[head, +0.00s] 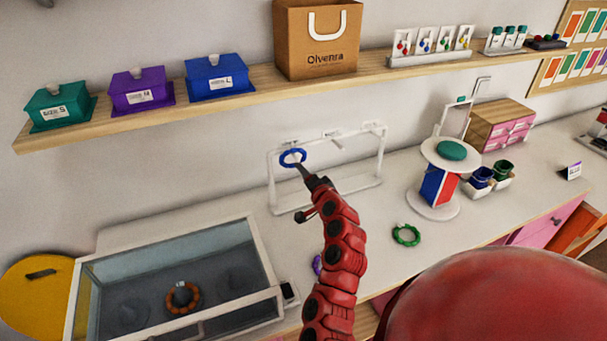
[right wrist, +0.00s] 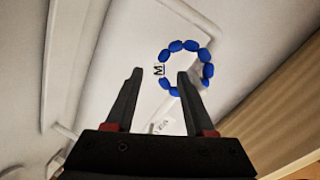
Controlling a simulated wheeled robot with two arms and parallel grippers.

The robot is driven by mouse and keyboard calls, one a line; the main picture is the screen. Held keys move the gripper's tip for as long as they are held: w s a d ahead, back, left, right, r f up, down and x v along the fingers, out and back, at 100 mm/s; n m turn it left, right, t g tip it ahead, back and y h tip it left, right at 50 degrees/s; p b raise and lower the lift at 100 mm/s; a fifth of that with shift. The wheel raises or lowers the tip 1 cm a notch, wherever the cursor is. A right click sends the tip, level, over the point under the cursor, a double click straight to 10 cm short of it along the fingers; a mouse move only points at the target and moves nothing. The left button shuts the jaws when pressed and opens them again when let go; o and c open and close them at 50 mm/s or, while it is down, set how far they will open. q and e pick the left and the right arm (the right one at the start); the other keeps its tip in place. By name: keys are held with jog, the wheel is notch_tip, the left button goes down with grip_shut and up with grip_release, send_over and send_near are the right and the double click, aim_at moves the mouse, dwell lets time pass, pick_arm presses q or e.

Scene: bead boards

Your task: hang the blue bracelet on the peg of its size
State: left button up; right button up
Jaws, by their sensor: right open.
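The blue bracelet (head: 283,157) is a ring of blue beads at the left end of the white peg rack (head: 345,188). The left gripper is not in view.
A glass-topped case (head: 170,238) with an orange bracelet (head: 168,300) stands at the front left. A green bracelet (head: 406,244) lies on the counter. A round stand (head: 433,212) is right of the rack. A shelf (head: 190,104) with boxes runs above.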

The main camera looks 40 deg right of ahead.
jog(key=p+v, duration=0.3)
jog(key=v, duration=1.3)
jog(key=shift+s, duration=0.25)
